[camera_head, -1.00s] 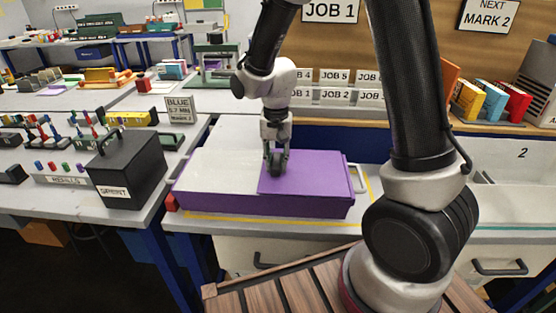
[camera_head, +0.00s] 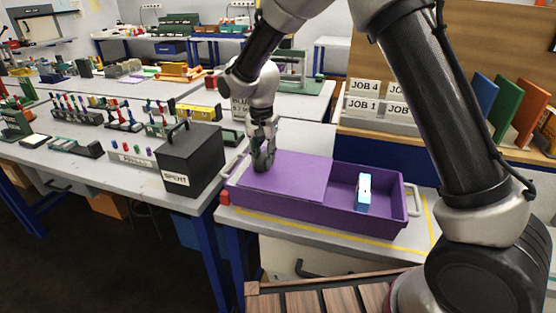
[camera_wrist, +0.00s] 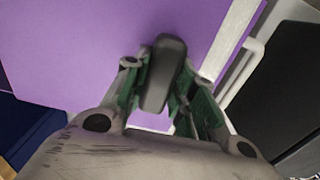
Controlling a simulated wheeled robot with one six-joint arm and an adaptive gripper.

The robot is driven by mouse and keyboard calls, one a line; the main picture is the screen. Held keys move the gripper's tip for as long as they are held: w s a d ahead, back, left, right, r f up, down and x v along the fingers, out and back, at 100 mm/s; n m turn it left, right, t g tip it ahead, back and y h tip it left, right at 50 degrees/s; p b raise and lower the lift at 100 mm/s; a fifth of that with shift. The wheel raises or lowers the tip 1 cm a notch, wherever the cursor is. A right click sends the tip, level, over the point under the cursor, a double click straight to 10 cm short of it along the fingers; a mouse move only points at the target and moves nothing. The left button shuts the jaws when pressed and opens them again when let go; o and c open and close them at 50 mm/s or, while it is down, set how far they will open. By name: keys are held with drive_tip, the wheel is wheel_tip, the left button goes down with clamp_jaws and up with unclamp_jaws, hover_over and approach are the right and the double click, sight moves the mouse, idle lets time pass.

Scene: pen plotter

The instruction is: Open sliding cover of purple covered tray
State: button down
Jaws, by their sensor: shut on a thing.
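The purple tray (camera_head: 320,217) lies on the workbench near its front edge. Its flat purple sliding cover (camera_head: 300,178) lies over the left and middle part. The right end is uncovered, and a light-blue and white block (camera_head: 363,192) shows inside. My gripper (camera_head: 263,163) is at the cover's left end, pointing down. In the wrist view my gripper (camera_wrist: 160,88) is shut on a dark rounded handle (camera_wrist: 166,62) on the purple cover. The handle is mostly hidden by my gripper in the head view.
A black box (camera_head: 190,160) with a top handle stands on the bench close left of the tray. A small red block (camera_head: 224,197) sits at the tray's left front corner. A grey job-label rack (camera_head: 380,103) stands behind.

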drive_tip(key=shift+w+a, duration=0.2)
drive_tip(key=shift+a, duration=0.1)
drive_tip(key=c, duration=1.2)
unclamp_jaws()
drive_tip(key=shift+o, duration=0.2)
drive_tip(key=shift+r, duration=0.15)
wheel_tip(320, 180, up, 12)
